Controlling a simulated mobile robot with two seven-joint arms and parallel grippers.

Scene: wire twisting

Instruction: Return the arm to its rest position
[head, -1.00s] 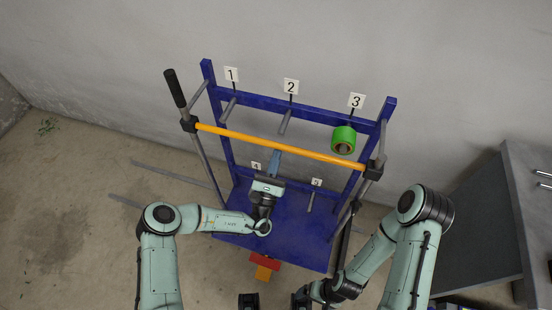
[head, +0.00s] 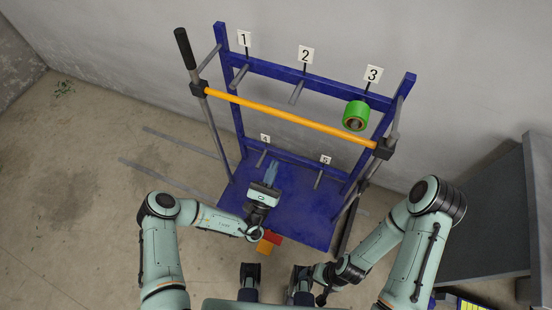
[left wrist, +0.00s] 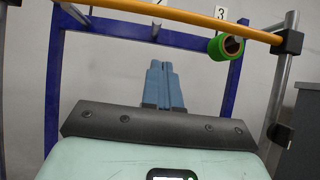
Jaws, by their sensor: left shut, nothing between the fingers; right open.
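My left gripper (head: 271,172) is shut and empty. Its blue fingers are together over the lower front of the blue rack (head: 290,205), apart from the yellow bar (head: 290,118). The left wrist view also shows the shut fingers (left wrist: 163,85), with the rack behind them. My left arm is bent at the elbow and reaches forward. My right arm (head: 400,235) is folded at the right, its wrist low in the head view. My right gripper's fingers do not show.
A green roll (head: 356,115) hangs on the peg labelled 3. The bar spans two grey posts; the left has a black handle (head: 184,48). Red and orange blocks (head: 268,242) lie by the rack's front edge. A grey cabinet (head: 490,225) stands right. Floor at left is mostly clear.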

